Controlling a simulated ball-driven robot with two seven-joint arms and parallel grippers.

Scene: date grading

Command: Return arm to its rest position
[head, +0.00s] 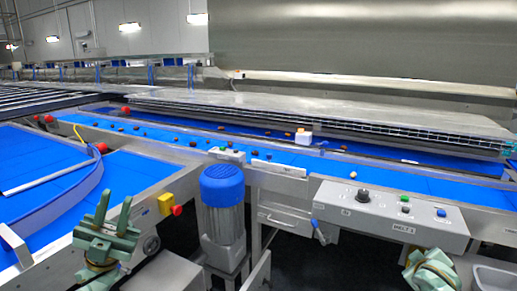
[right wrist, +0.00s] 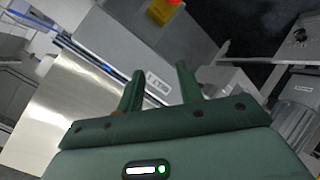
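My left gripper (head: 115,203) is low at the left of the head view, in front of the metal conveyor frame. Its two green fingers point up and stand apart with nothing between them. My right gripper (head: 430,270) is at the bottom edge of the head view, below the control box (head: 390,213), and is partly cut off. In the right wrist view, the fingers of my right gripper (right wrist: 158,72) stand apart and empty. A grey labelled housing (right wrist: 155,90) shows behind them.
A blue-capped motor (head: 222,186) stands between my grippers. A yellow and red stop button (head: 168,205) is right of my left gripper. Dark floor shows around the motor.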

